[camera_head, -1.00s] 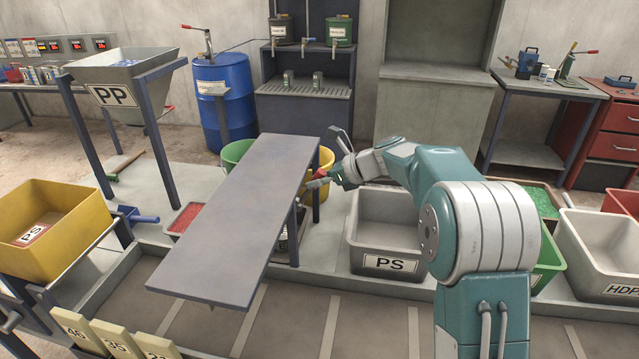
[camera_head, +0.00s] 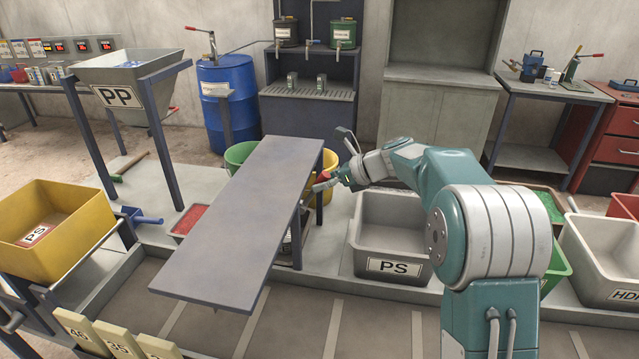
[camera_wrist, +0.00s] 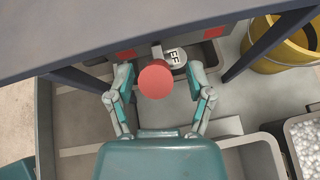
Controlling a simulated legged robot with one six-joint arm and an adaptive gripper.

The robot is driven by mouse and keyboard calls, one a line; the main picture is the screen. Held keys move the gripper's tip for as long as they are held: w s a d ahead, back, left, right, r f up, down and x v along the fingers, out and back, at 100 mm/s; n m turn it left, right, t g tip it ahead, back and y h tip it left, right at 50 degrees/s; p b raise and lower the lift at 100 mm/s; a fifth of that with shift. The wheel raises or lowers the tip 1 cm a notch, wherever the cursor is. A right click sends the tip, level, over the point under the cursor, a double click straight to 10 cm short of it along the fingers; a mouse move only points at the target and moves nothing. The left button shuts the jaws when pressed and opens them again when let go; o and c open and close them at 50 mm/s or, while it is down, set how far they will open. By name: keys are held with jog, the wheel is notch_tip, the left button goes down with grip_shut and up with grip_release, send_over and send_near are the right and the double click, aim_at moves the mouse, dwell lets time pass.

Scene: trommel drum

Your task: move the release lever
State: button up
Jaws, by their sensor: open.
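The release lever shows in the wrist view as a round red knob (camera_wrist: 156,82) on a short grey stem under the edge of the grey sloped table (camera_wrist: 110,42). My gripper (camera_wrist: 158,74) is open, with one finger on each side of the knob. Gaps show between the knob and both fingers. In the head view, my gripper (camera_head: 336,163) is spread beside the right edge of the sloped table (camera_head: 235,220), with a bit of red between its fingers. The rest of the lever is hidden by the table and the knob.
A table leg (camera_wrist: 270,42) stands right of my gripper in the wrist view, near a yellow bucket (camera_wrist: 283,48). A grey PS bin (camera_head: 390,235) stands below my forearm. Another leg (camera_wrist: 85,85) is close on the left.

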jog(key=v, duration=1.1)
jog(key=shift+w, duration=0.1)
jog(key=shift+d+f, duration=0.2)
jog(key=shift+f, duration=0.05)
jog(key=c, duration=0.6)
jog(key=shift+s+d+f+y, duration=0.3)
jog(key=shift+s+d+f, duration=0.15)
jog(key=shift+d+f, duration=0.3)
grip_shut()
jog(key=s+d+f+t+y, duration=0.1)
jog(key=s+d+f+y, duration=0.1)
jog(key=d+f, duration=0.15)
jog(key=w+a, duration=0.4)
jog(key=a, duration=0.7)
jog(key=shift+w+a+f, duration=0.2)
jog(key=shift+a+f, duration=0.1)
jog(key=shift+f, duration=0.05)
